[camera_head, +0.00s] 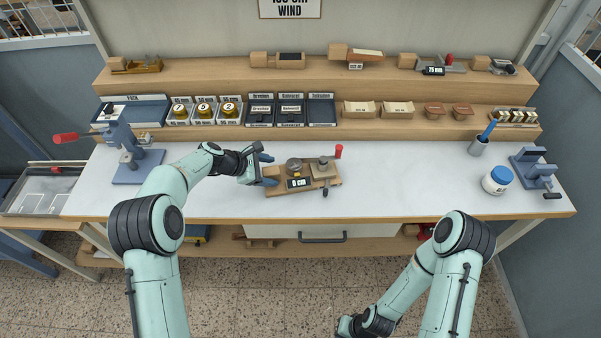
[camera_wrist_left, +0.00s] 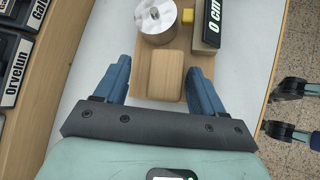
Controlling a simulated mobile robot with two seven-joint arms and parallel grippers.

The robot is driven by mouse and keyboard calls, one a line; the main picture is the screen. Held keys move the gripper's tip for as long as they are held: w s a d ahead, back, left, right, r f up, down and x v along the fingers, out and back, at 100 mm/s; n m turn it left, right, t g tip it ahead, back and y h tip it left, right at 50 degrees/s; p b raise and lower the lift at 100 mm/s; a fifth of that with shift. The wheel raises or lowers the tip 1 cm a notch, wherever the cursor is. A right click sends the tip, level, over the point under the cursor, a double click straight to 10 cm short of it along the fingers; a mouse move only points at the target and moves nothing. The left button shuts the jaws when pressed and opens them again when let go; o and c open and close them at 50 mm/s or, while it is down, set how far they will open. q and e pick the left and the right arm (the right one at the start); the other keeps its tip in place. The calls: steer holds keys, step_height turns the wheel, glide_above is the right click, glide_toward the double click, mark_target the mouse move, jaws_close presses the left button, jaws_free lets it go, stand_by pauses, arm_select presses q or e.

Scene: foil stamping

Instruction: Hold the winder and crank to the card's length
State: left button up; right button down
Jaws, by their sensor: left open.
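The winder (camera_head: 304,188) is a wooden board near the bench's front edge, with a round metal spool (camera_head: 294,165) and a display (camera_head: 299,183). In the left wrist view the display (camera_wrist_left: 211,22) reads 0 cm. A pale wooden block (camera_wrist_left: 165,75) stands on the winder's near end. My left gripper (camera_head: 268,170) is open, its blue fingers on either side of this block; I cannot tell if they touch it. A red knob (camera_head: 338,151) shows at the winder's far right. The wall card (camera_head: 290,8) says WIND; its number is cut off. My right gripper (camera_wrist_left: 292,110) is low over the floor, fingers apart.
A white jar (camera_head: 497,180), a pen cup (camera_head: 478,147) and a blue tool (camera_head: 533,168) stand on the right. Stepped shelves (camera_head: 225,76) with trays run behind. The bench right of the winder is clear.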

arm_select(q)
steer(key=v, duration=1.2)
